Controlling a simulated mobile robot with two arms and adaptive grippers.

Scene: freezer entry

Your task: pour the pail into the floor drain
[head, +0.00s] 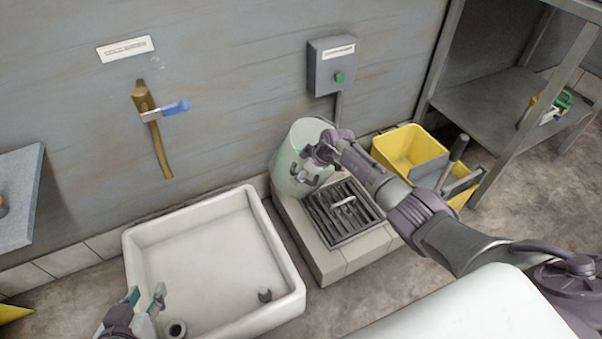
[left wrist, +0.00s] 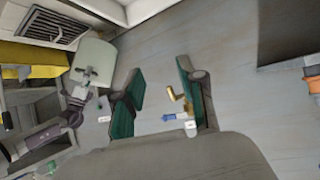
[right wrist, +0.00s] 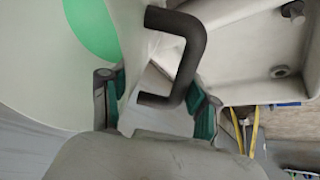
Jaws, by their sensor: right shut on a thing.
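The pail (head: 287,172) is pale, whitish-green and seems to stand or hang at the back-left corner of the drain block, beside the grate. I cannot tell its exact tilt or whether it touches the block. The floor drain (head: 360,226) is a dark slotted grate in a pale raised block. My left gripper (head: 146,304) is open and empty over the sink's front-left corner; its fingers show apart in the left wrist view (left wrist: 160,95).
A white sink basin (head: 284,240) stands left of the drain. A yellow mop bucket (head: 405,150) stands right of it, before a metal shelf (head: 500,100).

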